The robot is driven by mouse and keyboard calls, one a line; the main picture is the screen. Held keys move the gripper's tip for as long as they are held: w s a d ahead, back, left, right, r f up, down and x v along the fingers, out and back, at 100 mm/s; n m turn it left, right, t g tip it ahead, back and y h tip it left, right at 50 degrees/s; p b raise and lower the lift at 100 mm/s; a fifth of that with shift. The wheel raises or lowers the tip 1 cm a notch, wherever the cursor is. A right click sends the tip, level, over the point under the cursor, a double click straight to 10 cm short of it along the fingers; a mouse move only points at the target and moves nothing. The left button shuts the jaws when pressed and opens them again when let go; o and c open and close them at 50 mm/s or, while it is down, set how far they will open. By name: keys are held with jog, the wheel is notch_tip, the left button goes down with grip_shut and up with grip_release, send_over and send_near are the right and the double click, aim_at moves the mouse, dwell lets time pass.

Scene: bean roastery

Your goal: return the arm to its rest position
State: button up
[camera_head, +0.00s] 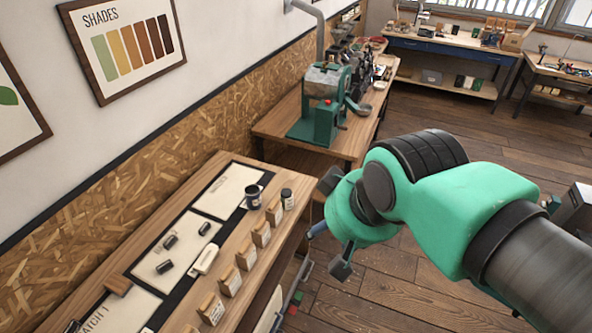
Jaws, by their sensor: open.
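My green and dark grey arm reaches in from the lower right. My gripper (334,222) hangs at its end, beside the right edge of the wooden table (243,161). Its jaws are open, with one dark finger up by the table edge and the other lower down over the floor.
The table holds a dark mug (253,197), a small dark jar (288,199), a white scoop-like item (206,259), several small dark pieces and a row of labelled wooden blocks. A green roaster (322,105) stands on the bench behind. Wooden floor (400,290) lies open around my arm.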

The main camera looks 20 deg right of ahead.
notch_tip(320, 180, down, 12)
jog(key=b, duration=1.2)
jog(key=shift+f, duration=0.15)
